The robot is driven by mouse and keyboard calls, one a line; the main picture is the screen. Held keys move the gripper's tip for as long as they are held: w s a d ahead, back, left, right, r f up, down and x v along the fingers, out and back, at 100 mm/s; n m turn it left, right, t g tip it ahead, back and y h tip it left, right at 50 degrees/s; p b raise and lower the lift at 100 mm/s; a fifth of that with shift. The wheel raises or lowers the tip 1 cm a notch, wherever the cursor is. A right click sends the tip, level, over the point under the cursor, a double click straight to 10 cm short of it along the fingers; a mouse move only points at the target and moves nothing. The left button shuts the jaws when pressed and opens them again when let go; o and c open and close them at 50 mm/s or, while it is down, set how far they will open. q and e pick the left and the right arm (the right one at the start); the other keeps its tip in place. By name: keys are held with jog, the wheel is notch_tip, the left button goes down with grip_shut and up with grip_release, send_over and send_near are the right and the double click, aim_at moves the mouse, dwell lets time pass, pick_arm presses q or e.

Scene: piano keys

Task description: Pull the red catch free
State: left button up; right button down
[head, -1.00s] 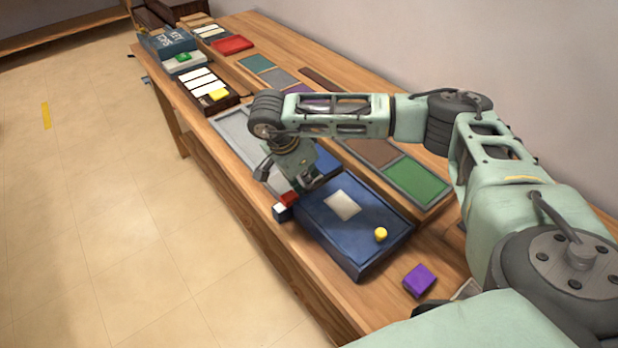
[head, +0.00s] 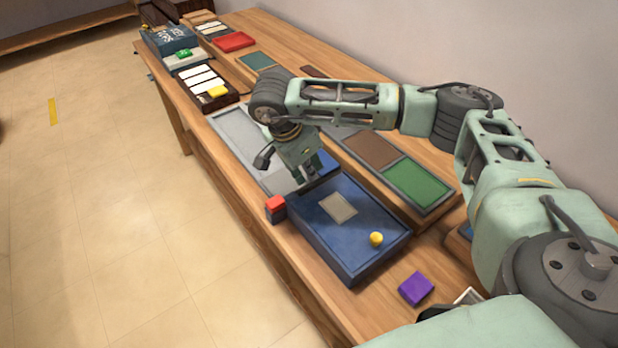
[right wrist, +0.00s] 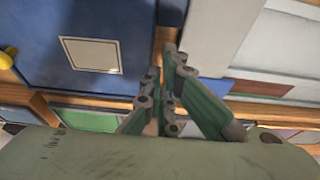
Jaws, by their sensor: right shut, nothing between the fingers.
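The box has a pale plate (head: 338,207) and a yellow knob (head: 376,239) on top. My right gripper (head: 310,179) points down by the box's far left edge, up and right of the catch in the picture and apart from it. In the right wrist view its fingers (right wrist: 172,62) are together and empty, beside the blue box (right wrist: 100,20). The catch does not show there. My left gripper is out of view.
A grey panel (head: 240,132) lies beyond the gripper. A raised tray with brown (head: 371,149) and green (head: 416,183) panels runs behind the box. A purple block (head: 416,288) lies to its right. The table's front edge is close to the catch.

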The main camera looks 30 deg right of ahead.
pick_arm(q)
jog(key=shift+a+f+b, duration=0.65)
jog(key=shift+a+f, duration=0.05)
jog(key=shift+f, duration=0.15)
pick_arm(e)
jog(key=a+v, duration=0.1)
jog(key=v, duration=0.7)
jog(key=shift+a, duration=0.15)
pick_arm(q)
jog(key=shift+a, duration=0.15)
pick_arm(e)
jog(key=shift+s+a+r, duration=0.1)
jog(key=shift+r, duration=0.05)
